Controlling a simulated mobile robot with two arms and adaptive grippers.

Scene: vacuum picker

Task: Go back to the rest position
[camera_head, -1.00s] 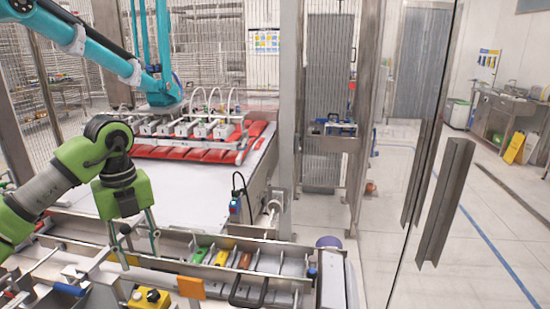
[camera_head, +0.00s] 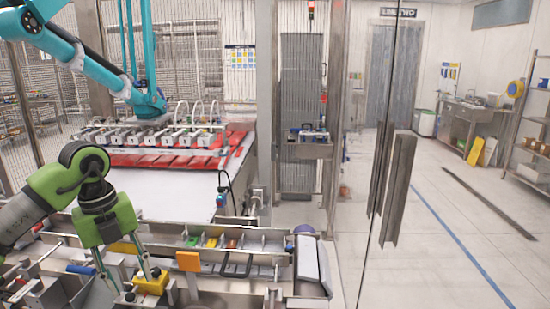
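My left gripper (camera_head: 130,279) is low at the left of the head view, at the end of my green and grey arm. Its two thin fingers point down and stand apart, with nothing visible between them. The fingertips are over the front of the metal conveyor frame, close to a yellow box (camera_head: 151,284). I cannot tell whether a finger touches that box. My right gripper is not in view.
A teal robot arm (camera_head: 75,50) holds a suction picker (camera_head: 150,137) over red packs (camera_head: 170,158) on a white belt (camera_head: 175,190). An orange plate (camera_head: 188,261) stands at the frame. A glass door with a dark handle (camera_head: 400,190) is right of centre. The floor (camera_head: 460,240) at right is largely clear.

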